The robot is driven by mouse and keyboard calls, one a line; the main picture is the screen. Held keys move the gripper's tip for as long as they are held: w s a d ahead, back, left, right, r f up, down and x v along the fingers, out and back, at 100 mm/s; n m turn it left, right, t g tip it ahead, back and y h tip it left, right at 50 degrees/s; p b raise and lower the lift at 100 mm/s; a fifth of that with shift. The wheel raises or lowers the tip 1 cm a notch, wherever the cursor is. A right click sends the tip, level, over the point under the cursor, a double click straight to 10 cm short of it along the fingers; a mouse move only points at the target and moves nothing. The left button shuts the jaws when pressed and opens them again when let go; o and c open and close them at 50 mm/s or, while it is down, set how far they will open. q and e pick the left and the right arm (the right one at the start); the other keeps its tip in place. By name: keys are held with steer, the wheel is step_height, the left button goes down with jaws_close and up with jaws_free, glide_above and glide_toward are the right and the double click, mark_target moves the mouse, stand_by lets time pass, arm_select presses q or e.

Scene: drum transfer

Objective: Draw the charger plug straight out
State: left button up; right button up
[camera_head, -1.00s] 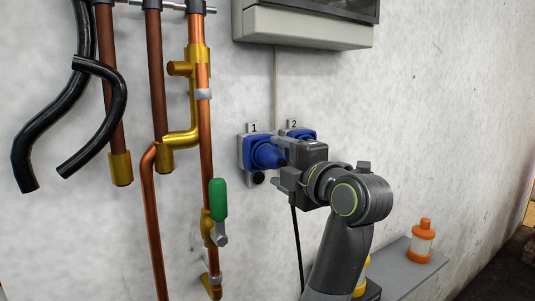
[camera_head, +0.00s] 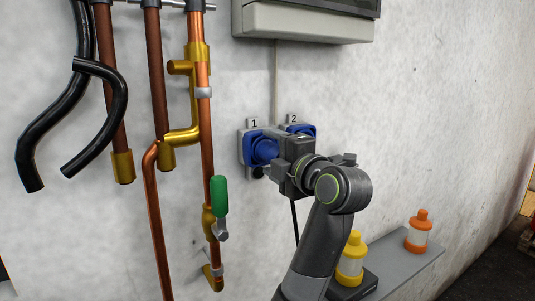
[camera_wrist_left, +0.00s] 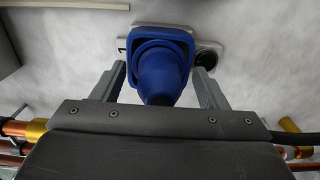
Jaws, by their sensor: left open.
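The blue charger plug (camera_head: 264,151) sits in the wall socket marked 1 (camera_head: 244,146). It also shows in the left wrist view (camera_wrist_left: 160,75), pointing toward the camera. My left gripper (camera_head: 269,154) is at the plug, its body hiding part of it. In the left wrist view the gripper's fingers (camera_wrist_left: 158,82) stand open on both sides of the plug, with a visible gap on each side. A black cable (camera_head: 295,222) hangs below the gripper. My right gripper is not in view.
A second blue socket marked 2 (camera_head: 302,129) is close to the right, partly behind my gripper. Copper pipes with a green-handled valve (camera_head: 219,196) run on the left. A grey box (camera_head: 305,27) hangs above. A ledge (camera_head: 398,257) holds yellow (camera_head: 350,262) and orange (camera_head: 418,233) containers.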

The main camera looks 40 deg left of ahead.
arm_select(q)
steer(key=shift+p, duration=0.75)
stand_by(0.4)
jaws_close()
stand_by(0.6)
steer(key=shift+d, duration=0.15)
steer(key=shift+s+d, duration=0.1)
steer(key=shift+d, duration=0.05)
steer(key=shift+b+v, duration=0.5)
steer(key=shift+v, duration=2.15)
